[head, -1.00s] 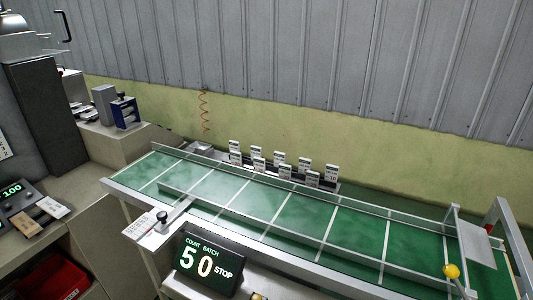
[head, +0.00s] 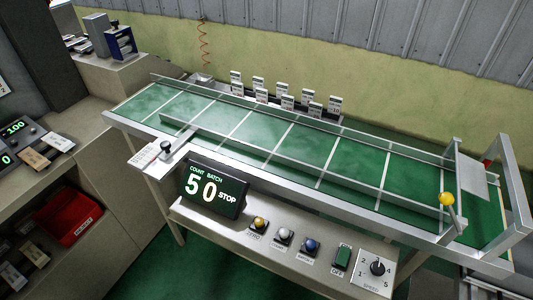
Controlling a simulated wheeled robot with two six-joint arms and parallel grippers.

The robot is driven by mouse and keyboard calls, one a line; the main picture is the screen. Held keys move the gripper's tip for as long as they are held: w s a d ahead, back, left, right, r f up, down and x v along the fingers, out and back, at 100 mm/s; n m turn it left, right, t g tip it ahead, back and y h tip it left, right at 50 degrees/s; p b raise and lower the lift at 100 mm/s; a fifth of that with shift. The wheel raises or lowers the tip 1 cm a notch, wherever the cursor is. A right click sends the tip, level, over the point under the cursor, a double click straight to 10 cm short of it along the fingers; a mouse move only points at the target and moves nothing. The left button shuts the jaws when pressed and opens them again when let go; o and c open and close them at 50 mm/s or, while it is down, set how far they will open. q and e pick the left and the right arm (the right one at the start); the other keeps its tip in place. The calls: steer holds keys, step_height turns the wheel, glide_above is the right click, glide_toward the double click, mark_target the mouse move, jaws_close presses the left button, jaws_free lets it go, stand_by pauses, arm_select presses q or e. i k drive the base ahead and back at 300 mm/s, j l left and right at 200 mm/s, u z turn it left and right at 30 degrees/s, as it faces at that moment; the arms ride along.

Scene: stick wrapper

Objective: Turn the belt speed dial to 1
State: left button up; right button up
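The belt speed dial (head: 377,268) is a black knob on a white square plate at the right end of the control panel in the head view. Numbers ring the knob and the word SPEED is printed below. Which number the knob points at is too small to tell for certain. Neither of my grippers shows in this view.
The panel (head: 330,243) also carries a yellow button (head: 259,223), a white button (head: 283,234), a blue button (head: 311,245) and a green switch (head: 342,257). A display (head: 213,188) reads 50 and STOP. The green belt (head: 260,132) runs behind. A red bin (head: 73,217) sits at left.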

mark_target(378, 269)
steer(key=z, duration=1.05)
steer(key=l, duration=0.35)
steer(key=k+u, duration=0.05)
